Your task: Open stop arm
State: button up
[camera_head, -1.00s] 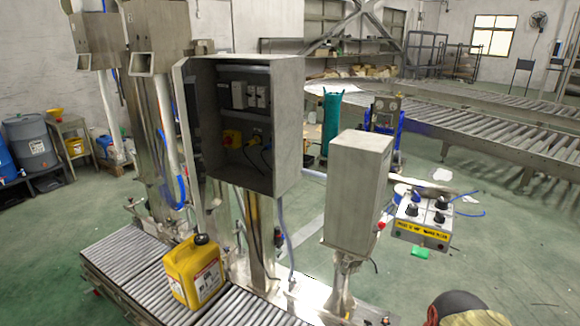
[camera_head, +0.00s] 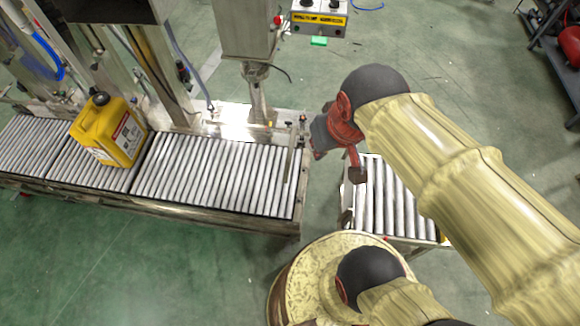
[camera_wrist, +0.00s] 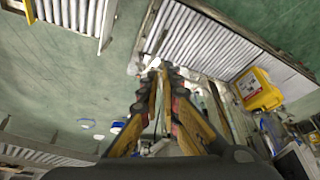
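A thin metal bar (camera_head: 291,165), which looks like the stop arm, lies across the rollers at the right end of the conveyor (camera_head: 215,172) in the head view. My gripper (camera_head: 318,142) is just right of that end, near a small upright post. In the wrist view my gripper (camera_wrist: 160,72) has its two fingers converging, with tips close together, and I see nothing clearly held between them. The conveyor end (camera_wrist: 170,35) lies just beyond the fingertips. Whether the tips touch the bar cannot be told. The yellow jug (camera_head: 112,130) stands upright on the rollers at left, apart from the bar.
A second short roller conveyor (camera_head: 392,200) stands right of the main one, with a gap between. A metal column (camera_head: 258,95) rises behind the conveyor, with a control box (camera_head: 318,18) above.

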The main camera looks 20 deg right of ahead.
jog(key=d+f+m+g, duration=0.1)
jog(key=f, duration=0.2)
jog(key=w+d+f+g, duration=0.1)
jog(key=d+f, duration=0.1)
jog(key=f, duration=0.1)
jog(key=d+f+m+g, duration=0.1)
jog(key=d+f, duration=0.1)
jog(key=f, duration=0.1)
jog(key=shift+w+f+m+g+y, duration=0.2)
jog(key=shift+w+m+g+y, duration=0.1)
jog(key=shift+w+g, duration=0.1)
grip_shut()
jog(key=w+d+f+m+t+y+b, duration=0.15)
jog(key=f+m+y, duration=0.55)
jog(key=f, duration=1.2)
jog(key=w+d+f+m+g+y+p, duration=0.1)
jog(key=w+f+m+y, duration=0.3)
jog(key=f+m, duration=1)
jog(key=w+d+f+t, duration=0.4)
jog(key=w+f+t, duration=0.2)
jog(key=w+f, duration=0.25)
jog(key=b+x, duration=0.3)
jog(key=x, duration=0.7)
jog(key=shift+a+y+b, duration=0.25)
jog(key=shift+y+b, duration=0.1)
jog(key=shift+y, duration=0.05)
jog(key=shift+w+r+t, duration=0.15)
jog(key=shift+t, duration=0.1)
